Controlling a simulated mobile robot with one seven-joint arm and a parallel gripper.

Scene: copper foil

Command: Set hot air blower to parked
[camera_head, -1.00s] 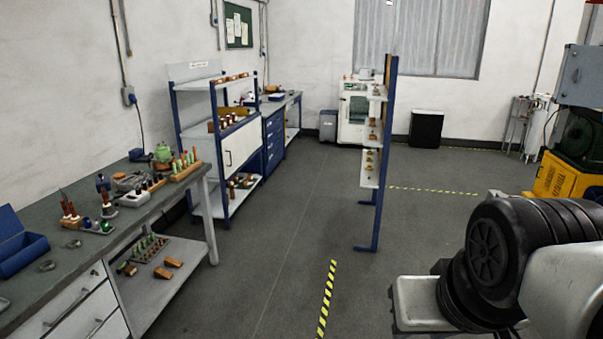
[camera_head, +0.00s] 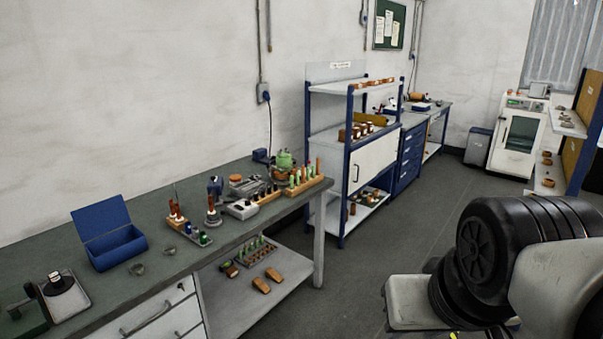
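I cannot tell for certain which thing is the hot air blower. A small upright tool with a blue top (camera_head: 215,187) stands on the grey workbench (camera_head: 150,215) at left; it is too small to make out. Beside it are a low white device (camera_head: 241,209) and a green rounded thing (camera_head: 284,161) near the bench's back. My arm's black and white links fill the lower right, but my gripper is not in view.
An open blue box (camera_head: 112,240) and a round item on a pale plate (camera_head: 62,290) are on the near bench. A blue-framed shelf (camera_head: 346,150) stands past the bench's end. Grey floor (camera_head: 400,240) lies open right of the bench.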

